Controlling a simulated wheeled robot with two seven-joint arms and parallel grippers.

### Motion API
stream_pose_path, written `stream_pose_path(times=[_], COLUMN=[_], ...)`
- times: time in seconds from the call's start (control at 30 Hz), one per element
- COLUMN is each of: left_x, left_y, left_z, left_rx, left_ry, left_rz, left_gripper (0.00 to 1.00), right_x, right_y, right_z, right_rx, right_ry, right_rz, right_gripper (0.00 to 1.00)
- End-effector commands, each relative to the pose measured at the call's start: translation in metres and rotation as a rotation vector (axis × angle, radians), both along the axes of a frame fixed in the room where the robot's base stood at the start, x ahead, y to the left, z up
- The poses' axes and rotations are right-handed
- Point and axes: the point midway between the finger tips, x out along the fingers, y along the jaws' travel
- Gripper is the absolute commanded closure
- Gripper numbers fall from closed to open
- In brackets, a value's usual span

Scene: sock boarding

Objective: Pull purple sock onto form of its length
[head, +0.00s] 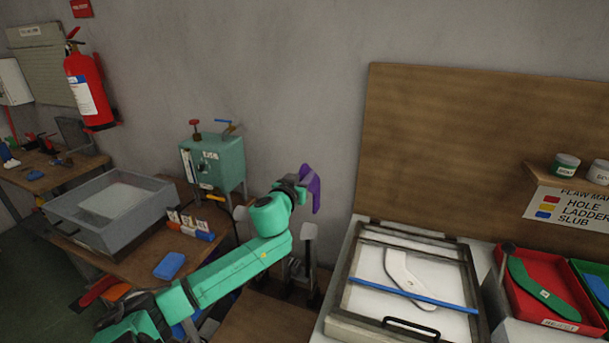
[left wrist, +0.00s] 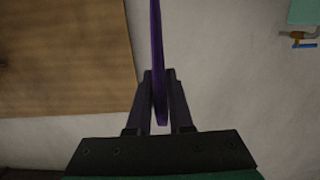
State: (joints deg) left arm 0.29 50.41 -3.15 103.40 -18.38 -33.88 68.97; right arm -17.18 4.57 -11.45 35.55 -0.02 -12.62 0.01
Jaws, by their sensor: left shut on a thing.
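The purple sock (head: 312,190) is held up in front of the grey wall by my left gripper (head: 301,188). In the left wrist view my left gripper (left wrist: 160,105) is shut on the sock (left wrist: 157,55), which shows edge-on as a thin strip between the two fingers. Its opening cannot be made out. Two pale upright pieces that look like forms stand low near my left arm, one (head: 308,232) below the sock and one (head: 240,213) to the left. Their lower parts are partly hidden, and their lengths cannot be compared. The sock is apart from both. My right gripper is not in view.
A framed tray (head: 340,322) with a white sock-shaped piece (head: 405,279) and a blue bar stands at right. A red bin (head: 516,308) holds a green sock-shaped piece. A green machine (head: 215,161) and grey basin (head: 67,209) are at left. Open air surrounds the sock.

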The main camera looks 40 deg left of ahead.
Motion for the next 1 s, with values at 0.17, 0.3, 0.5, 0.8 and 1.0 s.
stream_pose_path(times=[0.17, 0.3, 0.5, 0.8, 1.0], left_x=[0.0000, 0.0000, 0.0000, 0.0002, 0.0003], left_y=[-0.0001, 0.0001, 0.0001, -0.0002, 0.0000], left_z=[-0.0170, -0.0180, -0.0173, -0.0168, -0.0172], left_rx=[0.000, 0.000, 0.000, -0.002, 0.000], left_ry=[-0.001, -0.001, -0.001, -0.002, -0.001], left_rz=[0.000, 0.000, 0.000, 0.000, 0.000], left_gripper=[1.00, 1.00, 1.00, 1.00, 1.00], right_x=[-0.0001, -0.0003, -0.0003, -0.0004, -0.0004], right_y=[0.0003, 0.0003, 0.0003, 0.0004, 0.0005], right_z=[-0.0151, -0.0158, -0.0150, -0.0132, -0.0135], right_rx=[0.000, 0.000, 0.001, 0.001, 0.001], right_ry=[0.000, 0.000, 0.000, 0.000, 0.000], right_rz=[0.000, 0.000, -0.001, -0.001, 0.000], right_gripper=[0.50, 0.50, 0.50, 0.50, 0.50])
